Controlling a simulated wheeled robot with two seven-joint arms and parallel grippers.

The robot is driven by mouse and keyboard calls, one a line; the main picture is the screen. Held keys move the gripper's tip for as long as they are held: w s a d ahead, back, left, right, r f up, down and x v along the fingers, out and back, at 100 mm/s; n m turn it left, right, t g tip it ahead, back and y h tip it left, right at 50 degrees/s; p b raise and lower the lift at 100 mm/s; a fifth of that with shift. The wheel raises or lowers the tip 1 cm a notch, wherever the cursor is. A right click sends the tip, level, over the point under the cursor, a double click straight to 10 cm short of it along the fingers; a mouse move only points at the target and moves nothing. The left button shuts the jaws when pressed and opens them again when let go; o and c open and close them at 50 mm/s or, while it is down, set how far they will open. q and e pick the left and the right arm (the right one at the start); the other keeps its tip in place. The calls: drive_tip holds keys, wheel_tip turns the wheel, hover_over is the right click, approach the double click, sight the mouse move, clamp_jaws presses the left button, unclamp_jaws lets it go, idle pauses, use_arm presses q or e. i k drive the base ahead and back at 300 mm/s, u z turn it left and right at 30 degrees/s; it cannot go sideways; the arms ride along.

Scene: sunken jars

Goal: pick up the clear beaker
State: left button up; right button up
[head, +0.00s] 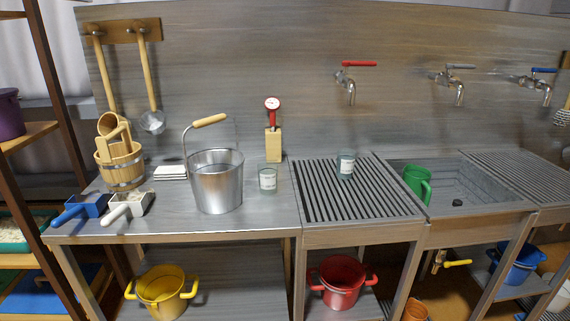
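Two small see-through glass vessels with white labels stand upright on the counter. One glass vessel (268,179) is just right of the shiny metal bucket (217,190). The other glass vessel (346,164) stands on the slatted drainboard (349,200), toward its back. Both look alike at this size, and I cannot tell which one is the clear beaker. Neither of my grippers shows in the head view.
A wooden block with a red-handled gauge (273,140) stands behind the first vessel. A green jug (417,184) is at the sink's (470,190) left side. A wooden pail (121,166) and scoops (82,208) crowd the left counter. Taps project from the back wall.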

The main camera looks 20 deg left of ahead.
sight(346, 160)
drive_tip(key=u, duration=1.25)
drive_tip(key=i, duration=0.45)
drive_tip(key=z, duration=0.05)
